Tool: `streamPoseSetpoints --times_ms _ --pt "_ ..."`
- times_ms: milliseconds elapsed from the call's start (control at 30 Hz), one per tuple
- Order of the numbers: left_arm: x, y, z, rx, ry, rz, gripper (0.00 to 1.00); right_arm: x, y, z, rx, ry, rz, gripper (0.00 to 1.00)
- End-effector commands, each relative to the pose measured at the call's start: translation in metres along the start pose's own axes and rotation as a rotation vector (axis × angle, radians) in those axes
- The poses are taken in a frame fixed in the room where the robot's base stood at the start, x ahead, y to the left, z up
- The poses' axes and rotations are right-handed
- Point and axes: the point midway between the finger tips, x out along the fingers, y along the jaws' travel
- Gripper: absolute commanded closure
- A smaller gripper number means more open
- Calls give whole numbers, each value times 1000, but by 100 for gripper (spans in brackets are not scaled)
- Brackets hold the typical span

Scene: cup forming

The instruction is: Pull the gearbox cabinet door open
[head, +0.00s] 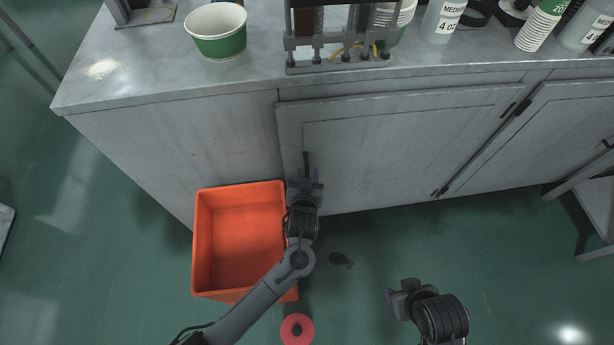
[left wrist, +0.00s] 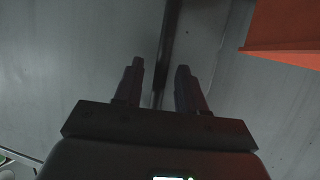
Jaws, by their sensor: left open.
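The gearbox cabinet door (head: 400,140) is a grey panel in the front of the bench, and it looks shut. Its dark upright handle (head: 306,160) is near the door's left edge. My left gripper (head: 305,182) is at the handle's lower part. In the left wrist view the handle (left wrist: 170,35) is a dark bar running down between the two fingers of my left gripper (left wrist: 159,72). The fingers are apart, with gaps showing beside the bar. My right gripper (head: 399,294) is low over the floor, away from the door; its finger opening is unclear.
An orange bin (head: 240,240) stands on the floor left of my left gripper; it also shows in the left wrist view (left wrist: 285,30). A red ring (head: 297,330) lies on the floor. A green-and-white cup (head: 216,30) and a machine (head: 335,50) stand on the bench top.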

Motion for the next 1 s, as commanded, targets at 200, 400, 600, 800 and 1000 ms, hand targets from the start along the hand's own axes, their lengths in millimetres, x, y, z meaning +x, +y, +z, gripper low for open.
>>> streamPoseSetpoints --times_ms 200,400,600,800,1000 --pt "10 0 0 0 0 -1 60 5 -2 1 5 1 -4 57" --pt "10 0 -1 0 0 0 60 4 -2 0 9 2 -7 57" --pt "10 0 0 0 0 0 83 4 -2 0 9 2 -7 57" --pt "9 0 0 0 0 0 100 4 -2 0 8 2 -6 57" --pt "9 0 0 0 -1 0 100 4 -1 0 3 2 -3 57"
